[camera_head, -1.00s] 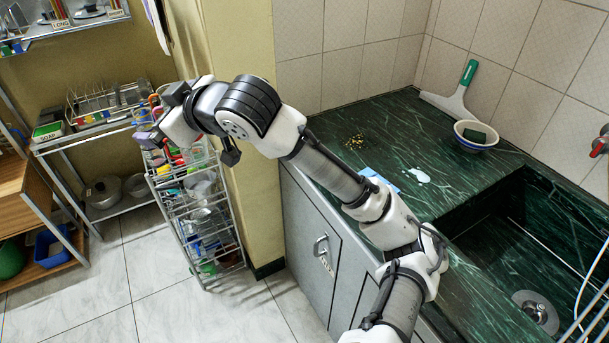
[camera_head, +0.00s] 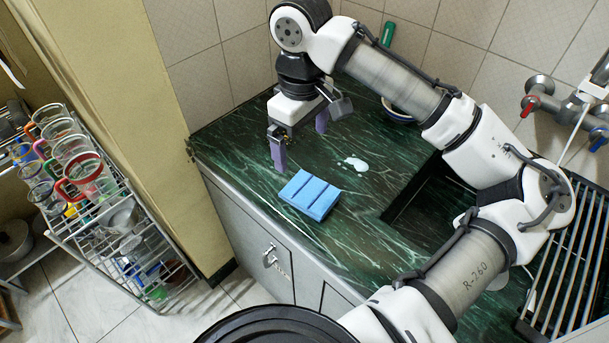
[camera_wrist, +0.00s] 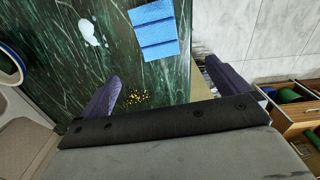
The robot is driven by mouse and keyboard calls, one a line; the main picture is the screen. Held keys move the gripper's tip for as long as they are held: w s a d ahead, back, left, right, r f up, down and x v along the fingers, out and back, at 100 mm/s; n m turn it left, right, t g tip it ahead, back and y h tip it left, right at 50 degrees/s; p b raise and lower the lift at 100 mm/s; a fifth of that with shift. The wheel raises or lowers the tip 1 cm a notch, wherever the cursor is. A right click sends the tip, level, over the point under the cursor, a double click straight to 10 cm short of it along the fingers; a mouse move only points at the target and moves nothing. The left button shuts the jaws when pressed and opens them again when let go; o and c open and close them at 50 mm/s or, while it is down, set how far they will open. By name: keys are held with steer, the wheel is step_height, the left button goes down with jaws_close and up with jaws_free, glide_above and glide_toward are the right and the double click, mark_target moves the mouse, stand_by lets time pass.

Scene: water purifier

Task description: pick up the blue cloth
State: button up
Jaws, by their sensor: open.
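The blue cloth (camera_head: 310,195) lies folded on the green marble counter (camera_head: 350,240), near its front edge. In the wrist view the blue cloth (camera_wrist: 154,30) is at the top, ahead of my fingers. My gripper (camera_head: 300,138) is open and empty, pointing down above the counter. It is behind the cloth, toward the wall, and apart from it. In the wrist view my gripper (camera_wrist: 160,85) shows its two purple fingers spread wide.
A white spill (camera_head: 355,163) lies right of the cloth. Yellow crumbs (camera_wrist: 138,98) lie between my fingers in the wrist view. A sink (camera_head: 415,205) opens to the right. A bowl (camera_head: 396,112) and a green-handled squeegee (camera_head: 387,34) are partly hidden behind my arm. A rack with cups (camera_head: 90,180) stands left.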

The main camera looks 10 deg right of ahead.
glide_above(307, 189)
steer(key=f, duration=0.7)
steer(key=shift+w+a+f, duration=0.1)
steer(key=shift+a+f, duration=0.25)
steer(key=shift+f, duration=0.05)
steer(key=shift+d+f+p, duration=0.2)
steer(key=shift+f+p, duration=0.2)
steer(key=shift+f, duration=1.05)
steer(key=shift+d+f+p, duration=0.2)
steer(key=shift+f+p, duration=0.15)
steer(key=shift+f, duration=1.05)
steer(key=c, duration=1)
steer(key=shift+r, duration=0.1)
step_height(307, 189, up, 20)
steer(key=b, duration=0.1)
steer(key=o, duration=0.4)
steer(key=c, duration=0.3)
